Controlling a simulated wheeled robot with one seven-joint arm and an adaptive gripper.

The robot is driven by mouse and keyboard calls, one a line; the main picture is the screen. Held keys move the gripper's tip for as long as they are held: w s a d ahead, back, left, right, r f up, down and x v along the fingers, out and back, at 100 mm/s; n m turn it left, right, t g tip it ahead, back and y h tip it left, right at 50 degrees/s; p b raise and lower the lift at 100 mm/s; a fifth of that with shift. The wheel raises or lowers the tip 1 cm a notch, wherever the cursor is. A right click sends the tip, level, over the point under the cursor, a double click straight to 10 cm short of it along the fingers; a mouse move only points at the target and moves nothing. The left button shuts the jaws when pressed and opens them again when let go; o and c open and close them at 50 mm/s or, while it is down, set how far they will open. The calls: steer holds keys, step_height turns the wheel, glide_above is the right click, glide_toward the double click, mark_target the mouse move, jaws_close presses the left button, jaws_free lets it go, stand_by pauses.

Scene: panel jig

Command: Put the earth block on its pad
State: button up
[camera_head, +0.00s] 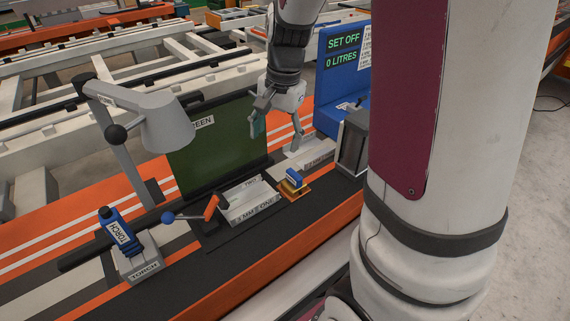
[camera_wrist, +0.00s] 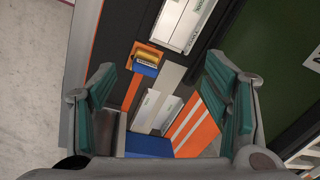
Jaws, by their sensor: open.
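A small blue block (camera_head: 294,178) with a white label sits on an orange-yellow base (camera_head: 296,193) on the dark bench strip. Its label is too small to read, so I cannot tell whether it is the earth block. I cannot make out any pad marked for earth. My gripper (camera_head: 275,135) is open and empty, above and behind the block. In the wrist view my gripper (camera_wrist: 165,100) has its teal finger pads wide apart, with the block beyond them.
White "MM" blocks (camera_head: 250,204) lie left of the blue block, and a pale labelled block (camera_head: 306,156) behind it. A green screen (camera_head: 220,145), torch (camera_head: 120,235), lamp (camera_head: 160,120) and blue display (camera_head: 343,80) stand around. A dark grey box (camera_head: 354,145) stands right.

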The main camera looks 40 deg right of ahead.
steer(key=s+a+r+n+t, duration=0.1)
steer(key=s+a+r+n, duration=0.4)
steer(key=s, duration=0.4)
steer(key=s+a+r+n+t, duration=0.2)
steer(key=s+a+r+n, duration=0.3)
steer(key=s, duration=0.5)
steer(key=a+n, duration=0.1)
steer(key=n, duration=0.1)
steer(key=shift+a+r+n+h, duration=0.25)
steer(key=shift+a+n+h, duration=0.05)
steer(key=shift+n, duration=0.1)
steer(key=shift+c, duration=0.4)
